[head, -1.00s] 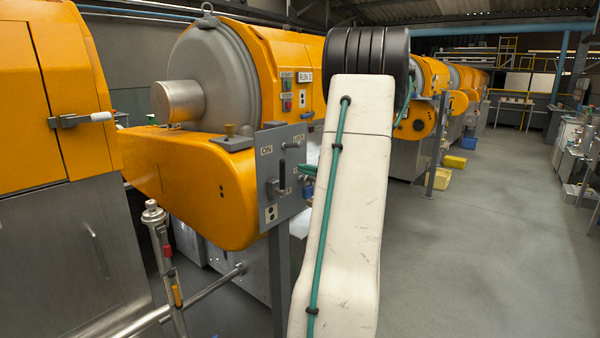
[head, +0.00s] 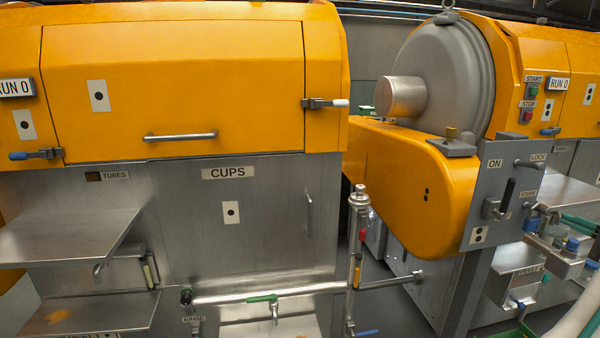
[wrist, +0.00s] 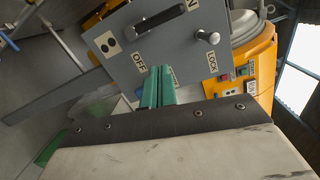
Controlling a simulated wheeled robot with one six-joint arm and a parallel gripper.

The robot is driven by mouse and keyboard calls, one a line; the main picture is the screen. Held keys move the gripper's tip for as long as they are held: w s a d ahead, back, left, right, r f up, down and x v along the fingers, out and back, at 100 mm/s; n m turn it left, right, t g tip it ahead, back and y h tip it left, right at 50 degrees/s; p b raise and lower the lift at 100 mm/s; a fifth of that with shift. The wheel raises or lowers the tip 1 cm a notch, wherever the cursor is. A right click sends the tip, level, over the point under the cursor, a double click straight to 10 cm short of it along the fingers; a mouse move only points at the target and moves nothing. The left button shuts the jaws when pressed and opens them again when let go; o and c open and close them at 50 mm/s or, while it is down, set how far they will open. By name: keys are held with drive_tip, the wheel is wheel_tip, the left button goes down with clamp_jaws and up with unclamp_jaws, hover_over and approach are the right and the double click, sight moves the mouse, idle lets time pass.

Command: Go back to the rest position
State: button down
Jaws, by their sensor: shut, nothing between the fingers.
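My gripper (wrist: 158,86) shows in the wrist view as two teal fingers lying together, with nothing between them. Past the fingertips is the grey switch panel (wrist: 185,50), marked OFF and LOCK, with a black lever handle (wrist: 160,18) and a silver knob (wrist: 207,36). The fingers look clear of the handle; whether the tips touch the panel's lower edge I cannot tell. In the head view the same panel (head: 484,222) is at the right, its black lever (head: 507,197) pointing up. Part of my pale arm shows at the lower right corner.
A large orange and steel machine front (head: 236,85) with a CUPS panel fills the left. Two steel shelves (head: 60,235) jut out at lower left. A post (head: 357,250) with a horizontal pipe (head: 265,293) stands before the gap between machines. Fittings crowd the right edge.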

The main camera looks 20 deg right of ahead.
drive_tip(key=w+a+f+n+g+y, duration=0.1)
drive_tip(key=w+a+n+g+y, duration=0.2)
drive_tip(key=a, duration=0.7)
drive_tip(key=w+a+f+n+g+y, duration=0.1)
drive_tip(key=a+n+g+y, duration=0.3)
drive_tip(key=a, duration=0.6)
drive_tip(key=w+a+f+g+y, duration=0.15)
drive_tip(key=a+g, duration=0.35)
drive_tip(key=a, duration=0.5)
drive_tip(key=s+a+r+n+g+h, duration=0.2)
drive_tip(key=a+n, duration=0.5)
drive_tip(key=a, duration=0.4)
drive_tip(key=s+a+r+n+g+h, duration=0.1)
drive_tip(key=s+a+r+n+h, duration=0.1)
drive_tip(key=s+a+n+h, duration=0.2)
drive_tip(key=s+a+n, duration=0.1)
drive_tip(key=a+n, duration=0.2)
drive_tip(key=a, duration=0.4)
drive_tip(key=shift+r+n+g+h, duration=0.15)
drive_tip(key=shift+n+g+h, duration=0.15)
drive_tip(key=shift+g+h, duration=0.1)
